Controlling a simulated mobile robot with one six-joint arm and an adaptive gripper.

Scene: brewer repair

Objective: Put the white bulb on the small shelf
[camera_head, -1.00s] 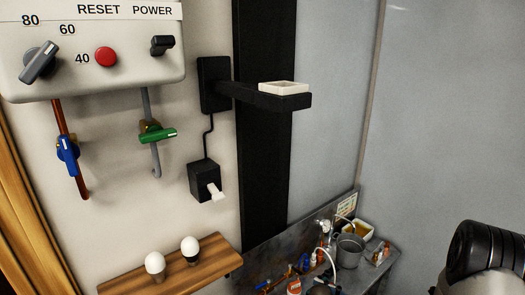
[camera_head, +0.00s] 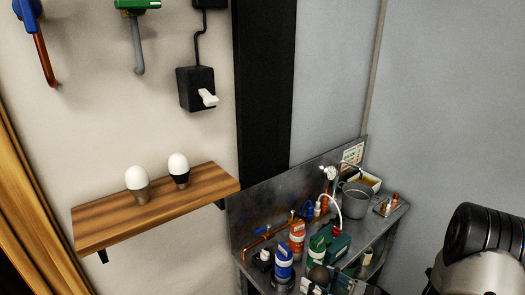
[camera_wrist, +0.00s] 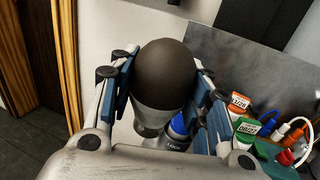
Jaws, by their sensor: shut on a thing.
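My gripper (camera_wrist: 166,88) is shut on a dark-domed bulb (camera_wrist: 165,68) with a pale silvery lower part. The dome faces the wrist camera. In the head view a dark round top (camera_head: 318,274), seemingly this bulb, shows at the bottom edge, in front of the metal bench. The wooden shelf (camera_head: 100,229) is on the wall to the left, apart from my gripper. Two white bulbs stand upright on it: one with a silvery base (camera_head: 137,179) and one with a black base (camera_head: 178,164).
The metal bench (camera_head: 245,215) holds a blue bottle (camera_head: 284,263), an orange bottle (camera_head: 297,236), a green bottle (camera_head: 317,250) and a grey pot (camera_head: 354,200). A black box with a white switch (camera_head: 196,90) is on the wall above the shelf. The shelf's left part is bare.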

